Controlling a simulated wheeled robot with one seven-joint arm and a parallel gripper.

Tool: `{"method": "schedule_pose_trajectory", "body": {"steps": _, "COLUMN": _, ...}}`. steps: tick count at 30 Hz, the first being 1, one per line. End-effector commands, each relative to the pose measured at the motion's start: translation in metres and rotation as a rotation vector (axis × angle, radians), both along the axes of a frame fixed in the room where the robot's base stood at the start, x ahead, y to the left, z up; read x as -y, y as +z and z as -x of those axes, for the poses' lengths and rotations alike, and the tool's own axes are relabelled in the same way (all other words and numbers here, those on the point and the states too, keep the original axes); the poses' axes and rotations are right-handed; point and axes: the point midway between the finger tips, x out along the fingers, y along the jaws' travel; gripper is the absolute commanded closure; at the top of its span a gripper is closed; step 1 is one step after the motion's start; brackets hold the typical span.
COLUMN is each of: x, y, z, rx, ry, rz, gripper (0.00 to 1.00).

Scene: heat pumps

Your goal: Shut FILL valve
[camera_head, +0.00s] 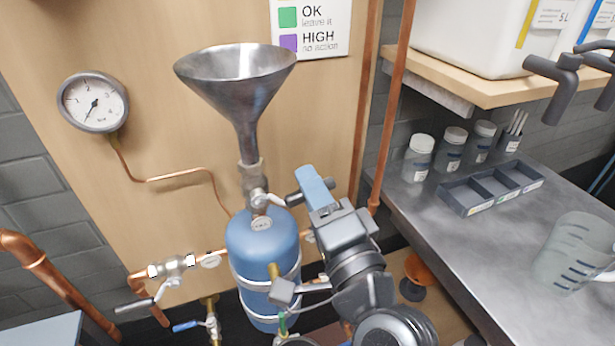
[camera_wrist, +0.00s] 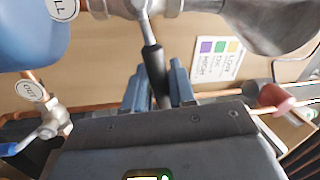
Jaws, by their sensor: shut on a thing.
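The FILL valve (camera_head: 260,198) sits between the metal funnel (camera_head: 238,80) and the blue tank (camera_head: 262,245). Its round tag (camera_head: 262,223) hangs just below, and part of the tag (camera_wrist: 62,8) shows in the wrist view with its last letters readable. The valve's lever has a metal stem and a black grip (camera_wrist: 154,62). It points sideways from the valve, to the right in the head view. My gripper (camera_head: 314,186) has its blue fingers on either side of the black grip, shut on it.
A pressure gauge (camera_head: 93,102) is on the board at left. Another valve (camera_head: 172,266) and a blue-handled valve (camera_head: 188,325) are lower left. A steel counter (camera_head: 440,235) with bottles, a tray (camera_head: 490,188) and a clear jug (camera_head: 575,252) stands at right. Copper pipes run behind my gripper.

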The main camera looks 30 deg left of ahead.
Motion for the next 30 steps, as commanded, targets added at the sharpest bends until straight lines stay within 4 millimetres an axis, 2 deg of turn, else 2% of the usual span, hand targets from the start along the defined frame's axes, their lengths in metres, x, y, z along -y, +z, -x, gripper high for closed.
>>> {"method": "schedule_pose_trajectory", "body": {"steps": 12, "x": 0.002, "y": -0.016, "z": -0.002, "rx": -0.154, "ry": -0.003, "rz": -0.127, "gripper": 1.0}}
{"method": "schedule_pose_trajectory", "body": {"steps": 29, "x": 0.002, "y": -0.019, "z": -0.002, "rx": -0.18, "ry": -0.002, "rz": -0.148, "gripper": 1.0}}
{"method": "schedule_pose_trajectory", "body": {"steps": 30, "x": 0.002, "y": -0.019, "z": -0.002, "rx": -0.18, "ry": -0.002, "rz": -0.148, "gripper": 0.73}}
